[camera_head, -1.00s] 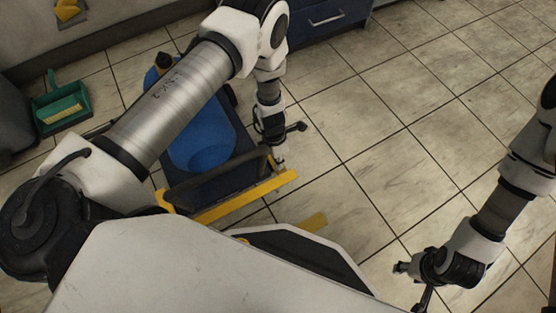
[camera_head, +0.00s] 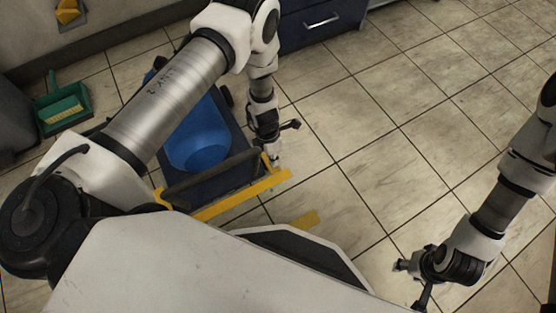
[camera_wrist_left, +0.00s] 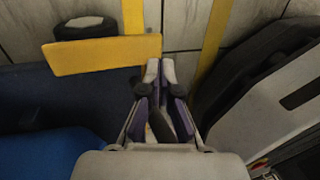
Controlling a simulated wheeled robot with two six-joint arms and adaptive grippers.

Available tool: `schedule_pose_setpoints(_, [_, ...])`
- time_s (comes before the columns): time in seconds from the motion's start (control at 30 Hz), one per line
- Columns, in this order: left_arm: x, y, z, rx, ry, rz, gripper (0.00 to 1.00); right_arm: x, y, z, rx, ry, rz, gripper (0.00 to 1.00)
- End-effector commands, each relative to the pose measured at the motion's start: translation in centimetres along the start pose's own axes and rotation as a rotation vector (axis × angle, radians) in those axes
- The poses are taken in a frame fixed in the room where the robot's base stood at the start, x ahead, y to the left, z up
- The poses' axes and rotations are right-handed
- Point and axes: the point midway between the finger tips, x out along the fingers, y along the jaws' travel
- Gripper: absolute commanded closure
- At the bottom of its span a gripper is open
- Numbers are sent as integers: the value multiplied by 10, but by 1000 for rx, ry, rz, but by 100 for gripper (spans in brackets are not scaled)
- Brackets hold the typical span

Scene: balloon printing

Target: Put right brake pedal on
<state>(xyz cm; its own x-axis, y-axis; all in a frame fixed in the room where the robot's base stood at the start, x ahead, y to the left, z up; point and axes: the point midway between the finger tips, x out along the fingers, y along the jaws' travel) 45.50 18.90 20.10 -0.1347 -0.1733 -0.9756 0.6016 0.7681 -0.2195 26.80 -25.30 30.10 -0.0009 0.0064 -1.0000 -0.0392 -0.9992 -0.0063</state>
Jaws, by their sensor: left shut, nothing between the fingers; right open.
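A blue cart (camera_head: 225,180) with a yellow bar (camera_head: 230,199) along its near edge stands under my left arm. The left wrist view shows a flat yellow plate (camera_wrist_left: 90,57) and a yellow upright (camera_wrist_left: 133,14) beside a dark wheel (camera_wrist_left: 85,27). I cannot tell which part is the right brake pedal. My left gripper (camera_head: 275,160) is at the right end of the yellow bar, pointing down. In the left wrist view its shut, empty fingers (camera_wrist_left: 160,72) are just right of the plate; contact is unclear. My right gripper (camera_head: 405,267) is open over bare floor, away from the cart.
A blue rounded container (camera_head: 205,148) sits on the cart. A dark handle (camera_head: 215,175) crosses its near side. A yellow strip (camera_head: 307,220) lies on the floor. Blue drawers (camera_head: 322,28) stand at the back, a green dustpan (camera_head: 62,112) at left. Tiled floor at right is clear.

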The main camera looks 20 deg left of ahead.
Motion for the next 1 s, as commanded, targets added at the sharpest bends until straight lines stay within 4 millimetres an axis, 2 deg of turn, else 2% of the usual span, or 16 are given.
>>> schedule_pose_setpoints(0.03, [-22,-3,-1,-1,-1,1,100,-18,0,0,1,1,0,52])
schedule_pose_setpoints(0.1, [-38,-9,0,-1,-1,1,100,-24,0,0,1,1,0,52])
schedule_pose_setpoints(0.3, [-80,-22,0,1,-1,2,100,-42,0,0,0,0,0,52])
schedule_pose_setpoints(0.4, [-93,-27,0,1,-2,2,100,-46,0,0,0,0,0,52])
schedule_pose_setpoints(0.57, [-101,-29,0,0,-1,1,100,-48,0,0,0,0,0,52])
schedule_pose_setpoints(1.0, [-100,-29,0,0,-2,1,100,-48,0,0,0,0,0,52])
